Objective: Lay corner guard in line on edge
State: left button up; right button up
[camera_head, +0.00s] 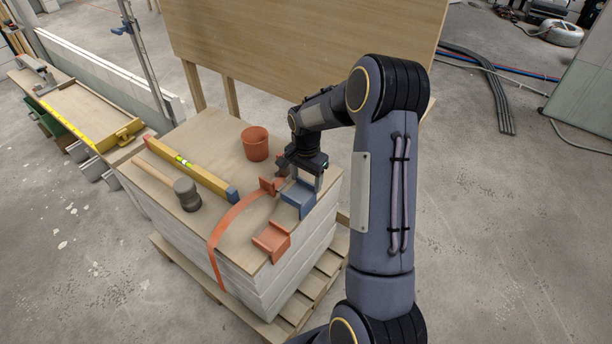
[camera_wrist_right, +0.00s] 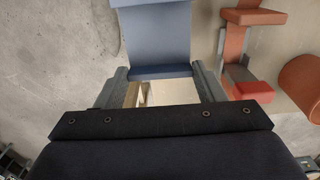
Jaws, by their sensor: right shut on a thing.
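A blue corner guard (camera_head: 297,199) is in my right gripper (camera_head: 307,176) at the right edge of the board-topped stack. In the right wrist view, the blue guard (camera_wrist_right: 155,38) extends up and away from between the fingers of my right gripper (camera_wrist_right: 165,88). Whether it rests on the edge or hangs just over it, I cannot tell. An orange corner guard (camera_head: 271,241) sits on the same edge, nearer the front. It also shows in the right wrist view (camera_wrist_right: 253,17). My left gripper is out of view.
An orange strap (camera_head: 230,222) crosses the stack top (camera_head: 205,145) to an orange fitting (camera_head: 268,186) left of my gripper. A wooden panel (camera_head: 300,35) stands beyond.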

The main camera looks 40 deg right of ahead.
aim_at(306, 186)
jog(key=shift+f+b, duration=1.85)
jog(key=shift+f, duration=1.1)
jog(key=shift+f, duration=0.25)
jog(key=o, duration=1.1)
jog(key=shift+c, duration=0.2)
notch_tip(306, 186, up, 8)
jog(key=shift+f+p, duration=0.1)
jog(key=shift+p, duration=0.25)
